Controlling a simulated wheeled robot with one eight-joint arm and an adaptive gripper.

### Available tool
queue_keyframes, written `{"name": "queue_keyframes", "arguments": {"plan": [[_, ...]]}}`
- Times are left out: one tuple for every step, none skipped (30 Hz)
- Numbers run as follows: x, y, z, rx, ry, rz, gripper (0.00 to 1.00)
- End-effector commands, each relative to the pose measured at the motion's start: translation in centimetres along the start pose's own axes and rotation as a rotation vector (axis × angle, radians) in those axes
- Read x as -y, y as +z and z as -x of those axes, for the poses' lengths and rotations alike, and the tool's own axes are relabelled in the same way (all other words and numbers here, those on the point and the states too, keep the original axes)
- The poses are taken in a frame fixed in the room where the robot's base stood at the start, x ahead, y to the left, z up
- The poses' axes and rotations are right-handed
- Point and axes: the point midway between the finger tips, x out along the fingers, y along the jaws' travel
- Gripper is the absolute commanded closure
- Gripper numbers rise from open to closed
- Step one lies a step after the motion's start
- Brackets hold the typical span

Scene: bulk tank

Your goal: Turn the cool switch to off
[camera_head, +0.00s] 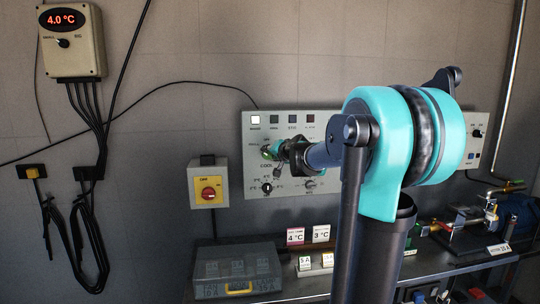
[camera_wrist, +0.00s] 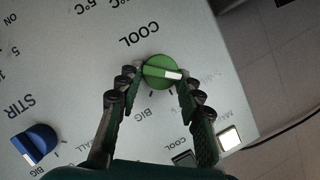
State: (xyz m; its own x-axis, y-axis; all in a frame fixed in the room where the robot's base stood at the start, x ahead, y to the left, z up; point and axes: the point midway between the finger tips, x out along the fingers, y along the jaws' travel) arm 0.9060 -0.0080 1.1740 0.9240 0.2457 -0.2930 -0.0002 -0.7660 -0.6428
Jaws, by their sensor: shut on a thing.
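The cool switch is a round green knob (camera_wrist: 161,72) on a pale grey panel, beside the word COOL, in the wrist view. A white mark on its bar points right in that view. My gripper (camera_wrist: 157,84) has one finger on each side of the knob and is shut on it. In the head view my gripper (camera_head: 279,151) reaches the upper left of the panel (camera_head: 258,188). The knob is mostly hidden there, with a bit of green showing. The small lettering around it is too blurred to read fully.
A blue STIR knob (camera_wrist: 36,142) is at lower left in the wrist view, and a lit white square (camera_wrist: 229,138) at lower right. Below are a grey case (camera_head: 225,268) and small signs.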

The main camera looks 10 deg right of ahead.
Motion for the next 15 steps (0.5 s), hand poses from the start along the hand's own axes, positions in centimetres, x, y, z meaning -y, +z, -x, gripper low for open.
{"name": "queue_keyframes", "arguments": {"plan": [[-0.01, 0.00, 0.01, 0.000, 0.000, 0.000, 0.85], [-0.02, -0.01, 0.01, 0.000, 0.000, 0.000, 0.89], [-0.02, -0.01, 0.01, 0.000, 0.000, 0.000, 0.93], [-0.02, -0.01, 0.01, 0.000, 0.000, 0.000, 0.93], [-0.02, -0.01, 0.01, 0.000, 0.000, -0.001, 0.93], [-0.03, -0.01, 0.01, 0.000, -0.001, -0.002, 0.93], [-0.04, -0.01, 0.01, 0.000, -0.002, -0.005, 0.93], [-0.05, -0.01, 0.01, 0.000, -0.003, -0.008, 0.93], [-0.08, -0.02, 0.02, 0.000, -0.005, -0.014, 0.93], [-0.10, -0.02, 0.02, 0.000, -0.008, -0.020, 0.93], [-0.11, -0.02, 0.02, 0.000, -0.011, -0.029, 0.93], [-0.15, -0.01, 0.02, 0.000, -0.016, -0.041, 0.93], [-0.17, -0.01, 0.02, 0.000, -0.021, -0.053, 0.93], [-0.18, -0.01, 0.02, 0.000, -0.026, -0.066, 0.93], [-0.20, 0.00, 0.02, 0.000, -0.034, -0.086, 0.93]]}}
